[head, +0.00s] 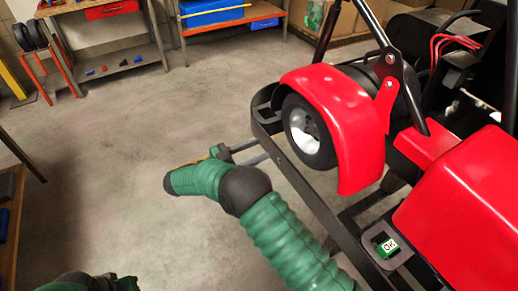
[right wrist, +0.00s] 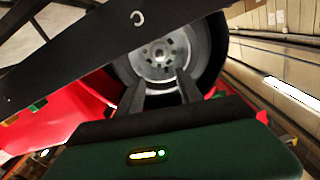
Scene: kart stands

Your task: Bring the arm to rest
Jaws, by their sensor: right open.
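My right arm reaches in from the bottom of the head view, and its gripper (head: 262,152) is beside the kart's black side rail (head: 310,196). In the right wrist view its two dark fingers (right wrist: 161,80) are apart, with nothing between them. Behind them are the kart's wheel (right wrist: 165,52), with a grey hub, and red bodywork (right wrist: 62,114). A black bar (right wrist: 70,60) crosses the picture above the fingers. Whether the gripper touches the kart I cannot tell. Only a piece of my left arm shows at the bottom left of the head view; its gripper is out of sight.
The red kart (head: 455,205), with a fendered wheel (head: 308,132), fills the right side. A workbench (head: 110,45) and a low shelf with a blue box (head: 210,12) stand at the back. The concrete floor left of my arm is clear.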

